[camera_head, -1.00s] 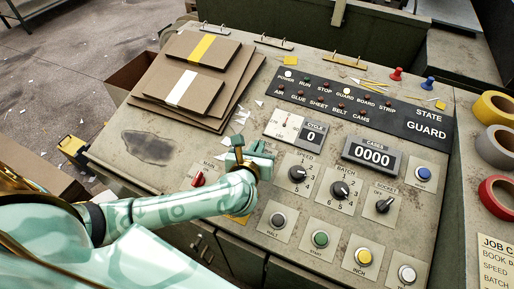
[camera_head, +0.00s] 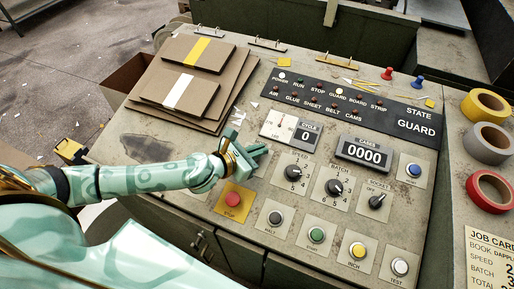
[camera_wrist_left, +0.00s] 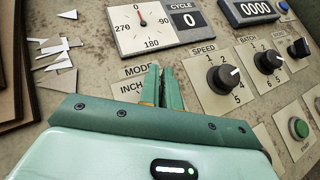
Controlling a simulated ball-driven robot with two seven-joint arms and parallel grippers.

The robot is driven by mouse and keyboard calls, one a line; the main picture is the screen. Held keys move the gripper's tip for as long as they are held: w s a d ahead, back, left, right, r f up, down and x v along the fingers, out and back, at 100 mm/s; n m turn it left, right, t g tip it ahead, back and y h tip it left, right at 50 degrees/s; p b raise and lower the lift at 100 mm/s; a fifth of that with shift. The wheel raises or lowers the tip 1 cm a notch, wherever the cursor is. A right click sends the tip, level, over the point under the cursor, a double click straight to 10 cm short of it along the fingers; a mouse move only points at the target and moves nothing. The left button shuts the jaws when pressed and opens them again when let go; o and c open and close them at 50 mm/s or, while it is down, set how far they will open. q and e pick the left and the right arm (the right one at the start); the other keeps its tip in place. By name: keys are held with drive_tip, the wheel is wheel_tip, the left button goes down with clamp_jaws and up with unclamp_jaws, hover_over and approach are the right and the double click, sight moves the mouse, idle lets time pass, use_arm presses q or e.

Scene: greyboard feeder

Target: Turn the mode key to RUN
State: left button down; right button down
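The key itself and the rest of the plate are hidden behind my left gripper. My left gripper (camera_head: 258,152) is over the panel, left of the speed knob (camera_head: 293,172). In the left wrist view its two fingers (camera_wrist_left: 163,75) stand close together over the mode plate, with a narrow gap between them. I cannot tell whether the key is between them. My right gripper is not in view.
The red stop button (camera_head: 233,199) on its yellow plate is just below my left gripper. The cycle dial (camera_head: 279,125) is above it. The batch knob (camera_head: 333,187) and several push buttons lie to the right. Stacked boards (camera_head: 190,80) and paper scraps lie at the upper left.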

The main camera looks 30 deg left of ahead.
use_arm(q)
drive_tip(key=shift+h, duration=0.3)
drive_tip(key=c, duration=1.6)
unclamp_jaws()
drive_tip(key=p+v, duration=0.2)
drive_tip(key=v, duration=1.4)
drive_tip(key=shift+s+r, duration=0.1)
drive_tip(key=shift+r, duration=0.2)
